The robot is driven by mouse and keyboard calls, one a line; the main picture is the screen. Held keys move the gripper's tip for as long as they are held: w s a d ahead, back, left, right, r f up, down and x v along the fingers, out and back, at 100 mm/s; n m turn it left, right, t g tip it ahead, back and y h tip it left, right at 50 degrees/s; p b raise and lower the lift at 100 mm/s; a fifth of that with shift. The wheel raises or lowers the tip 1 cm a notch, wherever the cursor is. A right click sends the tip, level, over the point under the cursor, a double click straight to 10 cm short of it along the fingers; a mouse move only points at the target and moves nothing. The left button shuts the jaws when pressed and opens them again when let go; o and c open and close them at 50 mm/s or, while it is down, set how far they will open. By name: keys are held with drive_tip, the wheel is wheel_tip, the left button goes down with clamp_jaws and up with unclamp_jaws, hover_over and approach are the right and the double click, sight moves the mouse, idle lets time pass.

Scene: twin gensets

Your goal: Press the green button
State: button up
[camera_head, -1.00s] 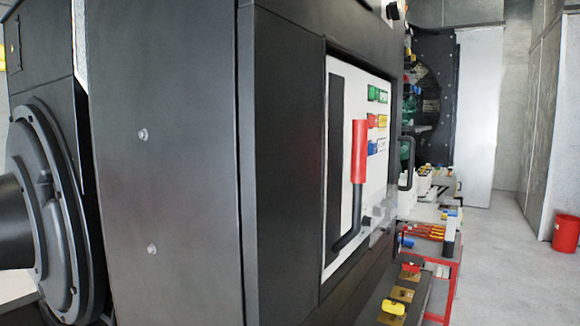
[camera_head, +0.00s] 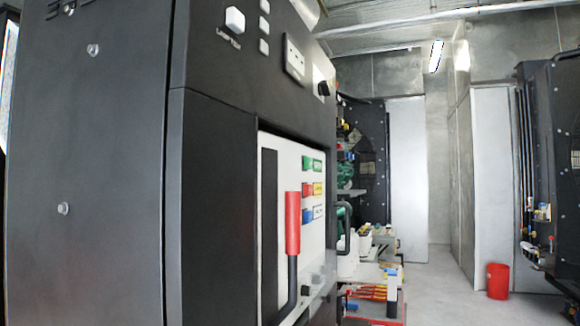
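The green button (camera_head: 307,163) sits at the top of a column of coloured buttons on a white control panel (camera_head: 272,290), seen at a steep slant. A green label is right beside it. A red button (camera_head: 307,190) with a yellow label and a blue button (camera_head: 307,215) with a blue label are below it. My gripper is not in view, and nothing covers the green button.
A red-handled lever (camera_head: 293,222) stands on the panel left of the buttons. The panel is recessed in a dark cabinet (camera_head: 215,200). A tool cart (camera_head: 378,292) stands beyond. Open floor (camera_head: 430,300) lies to the right, with a red bin (camera_head: 497,281).

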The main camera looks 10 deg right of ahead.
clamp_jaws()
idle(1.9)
